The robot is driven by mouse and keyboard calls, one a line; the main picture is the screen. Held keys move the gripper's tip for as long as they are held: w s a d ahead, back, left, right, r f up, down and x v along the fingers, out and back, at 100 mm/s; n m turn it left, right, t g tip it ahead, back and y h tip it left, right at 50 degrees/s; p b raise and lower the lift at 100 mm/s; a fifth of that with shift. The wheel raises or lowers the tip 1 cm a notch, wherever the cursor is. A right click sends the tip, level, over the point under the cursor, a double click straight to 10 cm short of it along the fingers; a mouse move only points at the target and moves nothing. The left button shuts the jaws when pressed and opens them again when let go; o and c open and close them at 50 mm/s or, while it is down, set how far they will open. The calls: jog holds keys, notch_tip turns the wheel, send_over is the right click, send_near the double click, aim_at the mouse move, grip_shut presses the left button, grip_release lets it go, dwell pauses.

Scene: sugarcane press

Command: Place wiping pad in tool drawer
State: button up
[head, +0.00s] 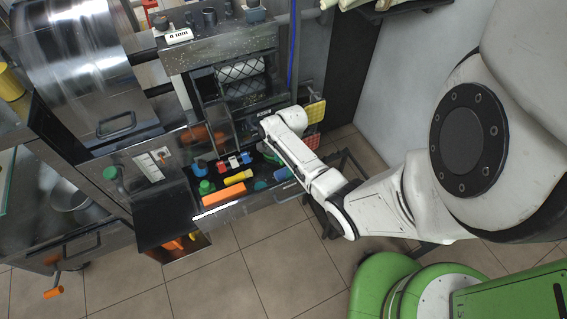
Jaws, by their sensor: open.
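The tool drawer (228,207) is pulled out below the press and holds several coloured items. Two wiping pads hang on the right side of the machine, a yellow one (315,111) and a red one (312,142). They are just right of my wrist. My gripper (268,126) is at the far end of my white arm, above the back right part of the drawer. My wrist largely hides the fingers, and I see nothing held.
In the drawer are an orange block (224,195), a yellow tool (238,176) and green and blue items. The steel press drum (85,60) stands at left. A dark frame (352,172) stands right of the drawer. Tiled floor (200,285) is clear in front.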

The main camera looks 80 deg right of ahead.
notch_tip(320, 180, up, 12)
jog(key=d+p, duration=0.1)
jog(key=w+a+n, duration=0.3)
jog(key=a+n, duration=0.9)
jog(key=a, duration=0.7)
jog(key=s+a+r+n+h, duration=0.1)
jog(key=s+a+r+n, duration=0.4)
jog(key=n, duration=1)
jog(key=s+a, duration=0.3)
jog(key=a, duration=0.1)
jog(key=shift+s+a, duration=0.3)
